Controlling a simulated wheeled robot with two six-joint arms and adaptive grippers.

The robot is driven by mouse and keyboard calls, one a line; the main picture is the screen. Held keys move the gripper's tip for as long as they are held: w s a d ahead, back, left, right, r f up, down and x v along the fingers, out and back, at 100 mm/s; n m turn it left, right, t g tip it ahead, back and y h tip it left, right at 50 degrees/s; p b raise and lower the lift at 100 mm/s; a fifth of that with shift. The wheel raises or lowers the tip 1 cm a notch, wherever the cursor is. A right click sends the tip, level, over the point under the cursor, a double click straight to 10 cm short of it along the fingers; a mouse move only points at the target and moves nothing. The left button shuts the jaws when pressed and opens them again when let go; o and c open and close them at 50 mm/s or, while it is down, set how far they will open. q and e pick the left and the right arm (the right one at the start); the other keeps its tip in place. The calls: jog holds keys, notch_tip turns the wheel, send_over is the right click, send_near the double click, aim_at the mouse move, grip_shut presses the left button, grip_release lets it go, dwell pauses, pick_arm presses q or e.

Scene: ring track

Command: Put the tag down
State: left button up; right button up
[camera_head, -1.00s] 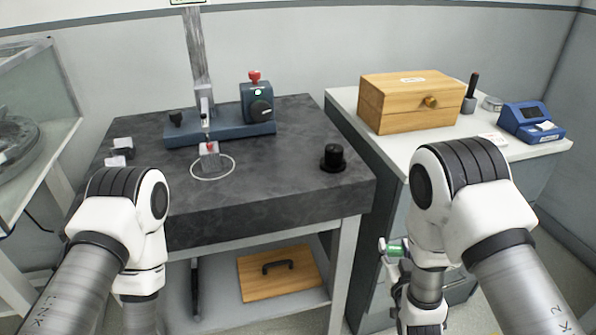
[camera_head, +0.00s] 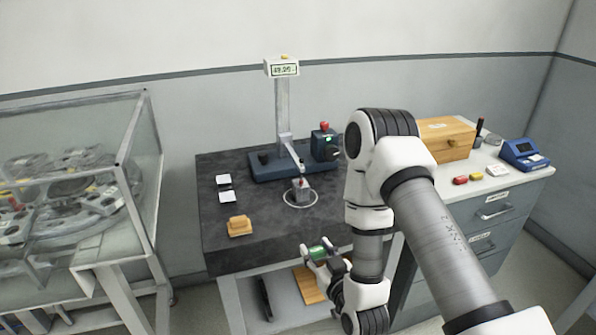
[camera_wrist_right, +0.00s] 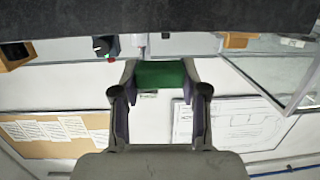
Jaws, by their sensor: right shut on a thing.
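The green tag (camera_head: 317,252) is held by my right gripper (camera_head: 322,254), in front of the dark stone table's front edge and apart from it. In the right wrist view the green tag (camera_wrist_right: 161,75) sits between the two fingertips, which touch it on both sides. A red tag (camera_head: 460,180) and a yellow tag (camera_head: 476,177) lie on the white cabinet top at the right. My left gripper is in neither current view.
The stone table (camera_head: 262,222) bears a gauge stand (camera_head: 283,110), two white squares and a wooden block (camera_head: 239,226). A wooden box (camera_head: 445,140) and a blue device (camera_head: 523,154) stand on the cabinet. A glass case (camera_head: 80,180) stands left. My right arm hides the table's right part.

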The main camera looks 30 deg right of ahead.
pick_arm(q)
notch_tip(320, 180, up, 4)
jog(key=p, duration=0.2)
pick_arm(e)
notch_tip(320, 180, up, 5)
jog(key=s+d, duration=0.3)
jog(key=h+b, duration=0.1)
jog(key=b, duration=0.5)
send_over(308, 218)
jog(key=s, duration=0.1)
jog(key=shift+a+f+m, duration=0.1)
jog(key=shift+f+m, duration=0.3)
jog(key=shift+f, duration=0.45)
jog(key=f, duration=0.1)
jog(key=w+f, duration=0.1)
jog(key=f, duration=0.1)
jog(key=shift+f, duration=0.45)
pick_arm(q)
notch_tip(308, 218, down, 6)
jog(key=shift+w+d+r, duration=0.1)
jog(key=shift+d+r, duration=0.05)
jog(key=shift+r, duration=0.1)
jog(key=shift+f, duration=0.1)
pick_arm(e)
jog(key=shift+f, duration=0.15)
jog(key=o, duration=0.9)
